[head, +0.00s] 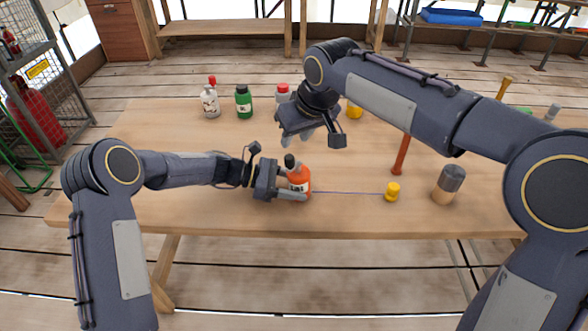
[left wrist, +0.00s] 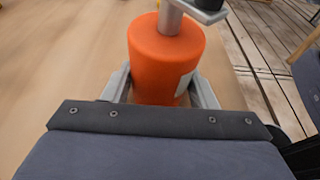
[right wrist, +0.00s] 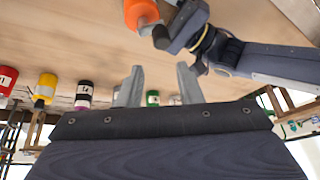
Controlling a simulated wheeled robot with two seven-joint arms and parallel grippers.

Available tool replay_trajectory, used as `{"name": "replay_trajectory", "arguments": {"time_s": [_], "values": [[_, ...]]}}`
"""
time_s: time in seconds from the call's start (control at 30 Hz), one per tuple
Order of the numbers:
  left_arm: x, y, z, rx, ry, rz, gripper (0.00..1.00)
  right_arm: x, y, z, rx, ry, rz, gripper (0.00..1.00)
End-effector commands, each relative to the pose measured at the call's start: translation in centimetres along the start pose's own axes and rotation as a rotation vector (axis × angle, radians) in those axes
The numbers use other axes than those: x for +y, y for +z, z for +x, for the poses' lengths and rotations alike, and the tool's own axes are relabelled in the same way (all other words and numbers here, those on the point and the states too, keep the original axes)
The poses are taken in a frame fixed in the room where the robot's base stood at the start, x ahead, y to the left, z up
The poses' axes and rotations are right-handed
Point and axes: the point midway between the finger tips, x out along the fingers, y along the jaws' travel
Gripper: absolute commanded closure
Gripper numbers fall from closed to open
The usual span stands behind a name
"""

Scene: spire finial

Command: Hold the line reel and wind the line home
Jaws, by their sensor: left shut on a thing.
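The line reel is an orange drum (head: 300,180) with a white label, standing near the table's front edge. A grey shaft rises from its top, with a dark crank and a black knob (head: 289,160). My left gripper (head: 294,190) is shut around the drum from the left; its fingers flank the drum (left wrist: 166,60) in the left wrist view. A thin line (head: 345,193) runs right along the table to a small yellow weight (head: 392,192). My right gripper (head: 297,138) is above the table, behind the reel, with empty, parted fingers (right wrist: 158,85).
Bottles stand at the back: a white one (head: 210,103), a green one (head: 243,104), a red-capped one (head: 283,94) and a partly hidden yellow one (head: 354,111). The front left tabletop is clear.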

Motion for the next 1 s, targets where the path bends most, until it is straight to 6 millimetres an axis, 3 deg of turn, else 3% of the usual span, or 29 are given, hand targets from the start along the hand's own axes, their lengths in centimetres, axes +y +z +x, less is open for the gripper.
{"name": "replay_trajectory", "arguments": {"time_s": [0.13, 0.23, 0.4, 0.5, 0.67, 1.0], "values": [[0.0, -0.1, 0.0, 0.001, 0.000, 0.000, 0.60, -2.7, -1.1, -0.1, 0.075, -0.123, 0.007, 0.58], [0.0, -0.1, 0.0, 0.001, 0.000, 0.000, 0.60, -4.3, -0.8, 1.5, 0.095, -0.257, 0.107, 0.58], [0.0, 0.0, 0.0, 0.000, 0.000, 0.000, 0.60, -5.5, 1.5, 5.6, 0.043, -0.516, 0.463, 0.58], [0.0, 0.0, 0.0, 0.001, 0.000, 0.000, 0.60, -5.6, 2.9, 6.9, -0.003, -0.666, 0.714, 0.58], [0.0, -0.1, 0.0, 0.001, 0.000, 0.000, 0.61, -4.4, 4.3, 6.5, -0.075, -0.906, 1.136, 0.58], [0.0, 0.0, 0.0, 0.000, 0.000, -0.001, 0.61, 2.2, 8.8, 4.0, -0.330, -1.353, 2.045, 0.58]]}}
